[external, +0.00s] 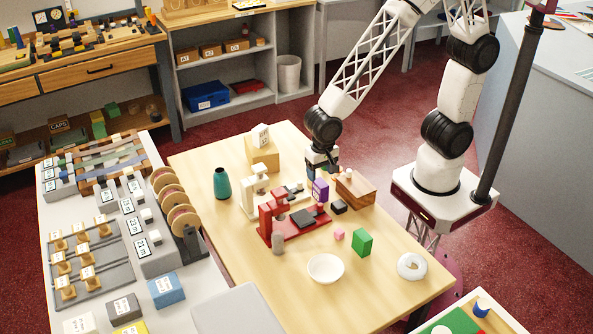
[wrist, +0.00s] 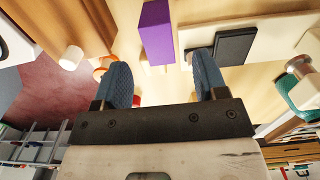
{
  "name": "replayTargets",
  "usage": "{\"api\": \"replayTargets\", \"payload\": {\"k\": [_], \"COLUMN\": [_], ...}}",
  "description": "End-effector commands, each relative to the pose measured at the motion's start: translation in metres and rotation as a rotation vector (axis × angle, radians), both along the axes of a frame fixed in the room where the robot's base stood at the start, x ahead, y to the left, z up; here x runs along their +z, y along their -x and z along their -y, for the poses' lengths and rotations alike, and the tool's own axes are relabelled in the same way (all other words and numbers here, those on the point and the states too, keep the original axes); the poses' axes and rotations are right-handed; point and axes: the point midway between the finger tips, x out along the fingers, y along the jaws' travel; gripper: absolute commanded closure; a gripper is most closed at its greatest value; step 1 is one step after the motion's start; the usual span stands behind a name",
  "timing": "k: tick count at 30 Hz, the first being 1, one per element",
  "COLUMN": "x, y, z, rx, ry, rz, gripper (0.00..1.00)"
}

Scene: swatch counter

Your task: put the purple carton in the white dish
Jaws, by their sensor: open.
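The purple carton (external: 320,190) stands upright on the wooden table, between a red press and a wooden box. In the wrist view the purple carton (wrist: 157,32) shows beyond my fingertips, roughly in line with the gap between them. My gripper (wrist: 162,78) is open with nothing between its two blue fingers. In the external view my gripper (external: 325,168) is just above and behind the carton, and its fingers are partly hard to make out. The white dish (external: 325,268) is near the front of the table and looks empty.
The red press (external: 280,215) is left of the carton, and the wooden box (external: 356,192) is close on its right. A small black box (external: 339,207), pink cube (external: 339,234) and green block (external: 362,243) lie towards the dish.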

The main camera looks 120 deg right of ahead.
Motion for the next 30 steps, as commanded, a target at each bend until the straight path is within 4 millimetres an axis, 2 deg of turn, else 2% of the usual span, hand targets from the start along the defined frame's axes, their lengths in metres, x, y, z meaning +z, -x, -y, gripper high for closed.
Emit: {"api": "replayTargets", "payload": {"k": [12,24,30], "x": [-0.024,-0.027,-0.041], "y": [0.0,0.0,0.001], "z": [0.0,0.0,0.0], "rx": [0.001,0.002,0.002], "ry": [0.0,0.0,0.0], "rz": [-0.001,0.0,-0.002], "gripper": [0.34,0.34,0.34]}}
